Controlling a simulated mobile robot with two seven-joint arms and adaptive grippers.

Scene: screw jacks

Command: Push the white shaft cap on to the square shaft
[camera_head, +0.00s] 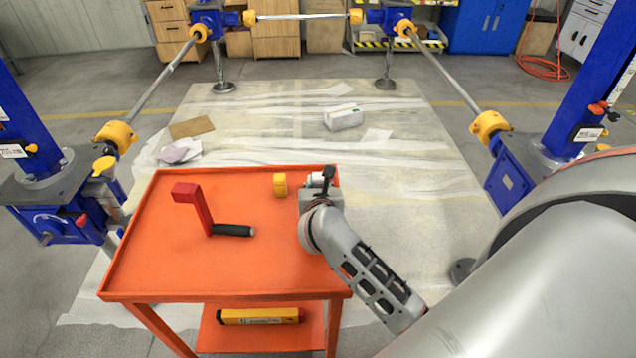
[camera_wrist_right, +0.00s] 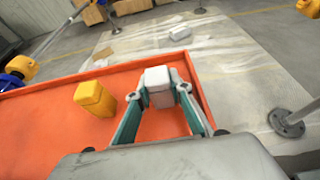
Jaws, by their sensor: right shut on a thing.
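My left gripper is not in view. Blue screw jacks stand at the left (camera_head: 70,205) and right (camera_head: 510,180). I cannot make out a bare square shaft on either.
A yellow cap (camera_head: 280,185) stands on the orange cart (camera_head: 150,270), left of my right gripper. A red crank (camera_head: 194,205) with a black handle lies further left. A yellow tool (camera_head: 258,316) is on the lower shelf. Bars with yellow couplings (camera_head: 118,136) link the jacks.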

